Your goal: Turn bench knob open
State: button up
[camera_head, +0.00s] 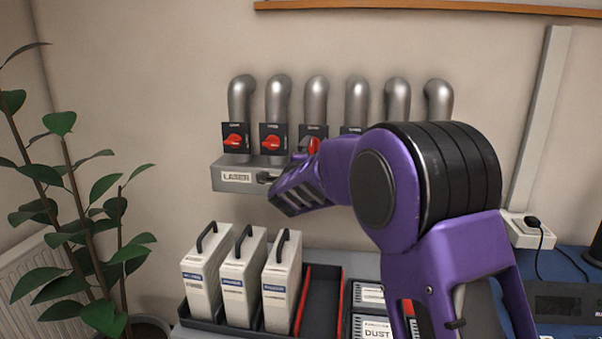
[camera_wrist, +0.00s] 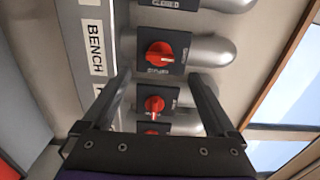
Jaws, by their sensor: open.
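In the wrist view, the BENCH label (camera_wrist: 93,40) is on the grey manifold strip at the left. A red knob (camera_wrist: 160,55) on a black plate sits beside this label, in front of a grey pipe. My gripper (camera_wrist: 160,76) is open, with its two dark fingers spread to either side below this knob in the picture. Nothing is between the fingertips, and I see no contact with the knob. In the head view, my purple arm covers part of the knob row, and the fingertips are hard to make out.
More red knobs (camera_wrist: 154,104) follow down the row in the wrist view. The head view shows the LASER label (camera_head: 237,177), several metal pipes (camera_head: 316,97), white filter boxes (camera_head: 243,276) below, and a plant (camera_head: 75,215) at the left.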

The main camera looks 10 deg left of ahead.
jog(key=s, duration=1)
jog(key=shift+s+a, duration=0.15)
jog(key=shift+a, duration=0.05)
